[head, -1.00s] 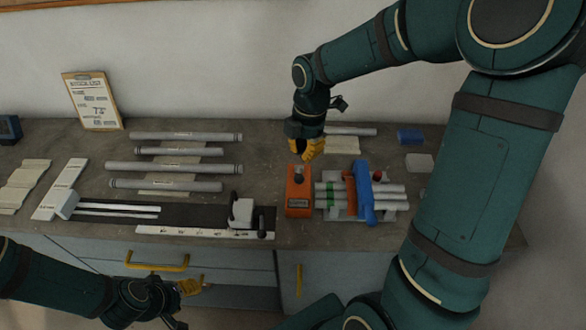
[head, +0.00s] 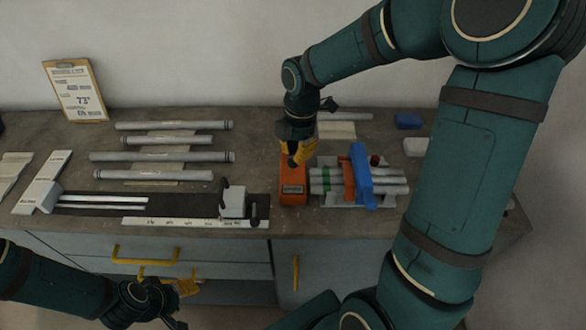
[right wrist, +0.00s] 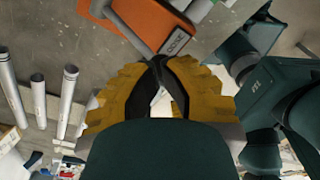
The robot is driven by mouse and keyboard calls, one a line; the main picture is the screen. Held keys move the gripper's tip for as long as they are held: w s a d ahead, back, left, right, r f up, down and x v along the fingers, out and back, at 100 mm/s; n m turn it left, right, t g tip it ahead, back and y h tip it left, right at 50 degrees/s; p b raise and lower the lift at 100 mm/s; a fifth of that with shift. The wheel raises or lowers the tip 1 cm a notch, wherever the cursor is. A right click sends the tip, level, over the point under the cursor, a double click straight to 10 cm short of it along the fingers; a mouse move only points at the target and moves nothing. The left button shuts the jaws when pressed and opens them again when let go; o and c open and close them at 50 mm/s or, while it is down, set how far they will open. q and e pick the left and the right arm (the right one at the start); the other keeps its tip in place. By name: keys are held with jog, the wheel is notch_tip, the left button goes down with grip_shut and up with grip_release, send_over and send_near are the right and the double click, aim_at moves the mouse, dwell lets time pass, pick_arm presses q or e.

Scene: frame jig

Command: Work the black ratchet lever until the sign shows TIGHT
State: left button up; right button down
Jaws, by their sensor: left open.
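The orange block (head: 293,198) stands on the bench, with a small sign plate (head: 293,189) on its front. The plate also shows upside down in the right wrist view (right wrist: 172,42), its word too small to read surely. My right gripper (head: 297,160) is over the back of the orange block. My left gripper (head: 188,287) is open and empty before the drawers.
Beside the orange block, a blue clamp (head: 361,175) and a red-orange piece (head: 348,180) span several grey tubes. A white stop block (head: 232,203) with black handles stands on the rail to the left. More tubes (head: 160,157) lie farther left.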

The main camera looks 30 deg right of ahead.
aim_at(295, 166)
jog(key=shift+f, duration=0.5)
jog(key=shift+f+b, duration=0.45)
jog(key=shift+b, duration=0.05)
notch_tip(295, 166, down, 3)
jog(key=shift+f+b, duration=0.1)
jog(key=shift+b, duration=0.9)
jog(key=shift+d+r+p, duration=0.2)
jog(key=shift+r+p, duration=0.1)
jog(key=shift+p, duration=0.05)
jog(key=shift+w+d+r+p, duration=0.15)
jog(key=shift+d+r+p, duration=0.05)
jog(key=shift+d+p, duration=0.2)
jog(key=shift+w+d+r+p, duration=0.1)
jog(key=shift+d+r+p, duration=0.15)
jog(key=shift+d, duration=0.6)
jog(key=shift+f, duration=0.1)
